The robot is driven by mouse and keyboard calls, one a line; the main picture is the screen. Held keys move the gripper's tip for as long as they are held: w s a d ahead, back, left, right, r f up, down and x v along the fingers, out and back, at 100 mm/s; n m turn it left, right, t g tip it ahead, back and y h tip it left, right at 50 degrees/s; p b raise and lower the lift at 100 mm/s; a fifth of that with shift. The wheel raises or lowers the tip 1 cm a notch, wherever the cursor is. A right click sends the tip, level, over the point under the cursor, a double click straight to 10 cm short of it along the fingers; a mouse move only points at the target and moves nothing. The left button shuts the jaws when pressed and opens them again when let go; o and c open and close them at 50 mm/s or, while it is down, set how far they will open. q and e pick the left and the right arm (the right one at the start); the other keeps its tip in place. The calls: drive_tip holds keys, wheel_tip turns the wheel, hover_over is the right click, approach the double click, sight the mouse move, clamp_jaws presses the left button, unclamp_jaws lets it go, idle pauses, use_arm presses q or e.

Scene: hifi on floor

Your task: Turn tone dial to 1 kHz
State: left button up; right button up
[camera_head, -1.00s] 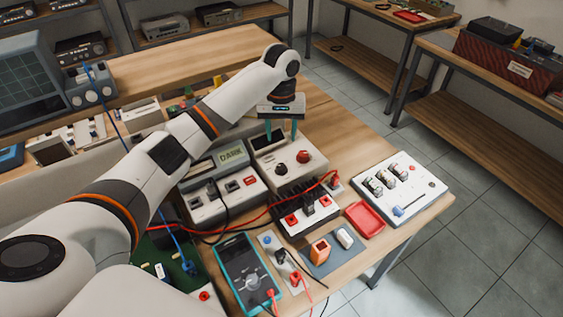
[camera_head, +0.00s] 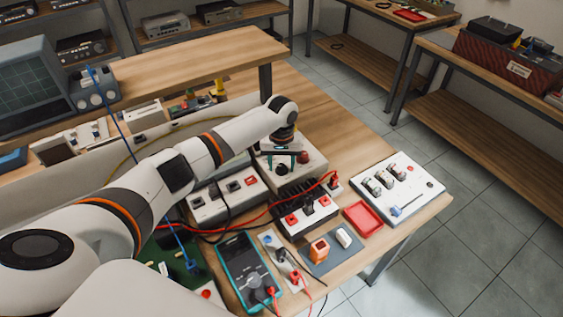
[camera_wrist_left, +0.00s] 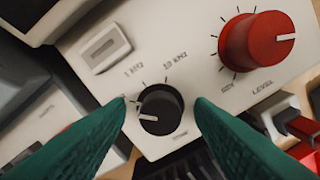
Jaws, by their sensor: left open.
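The tone dial is a black knob with a white pointer line, and in the left wrist view (camera_wrist_left: 161,104) it sits on a pale panel marked 1 kHz and 10 kHz. Its pointer faces left in that view, not at the 1 kHz label above it. My left gripper (camera_wrist_left: 160,116) is open, its green fingers on either side of the dial with visible gaps. In the head view the left gripper (camera_head: 281,160) is low over the pale tone unit (camera_head: 312,167), and partly hides it. My right gripper is not in view.
A larger red level knob (camera_wrist_left: 258,40) stands right of the dial, and in the head view (camera_head: 303,157) it is close to the gripper. A black finned block (camera_head: 295,195) with red terminals and red cable stands in front. A multimeter (camera_head: 245,268) lies nearer.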

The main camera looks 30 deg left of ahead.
use_arm(q)
drive_tip(key=c, duration=1)
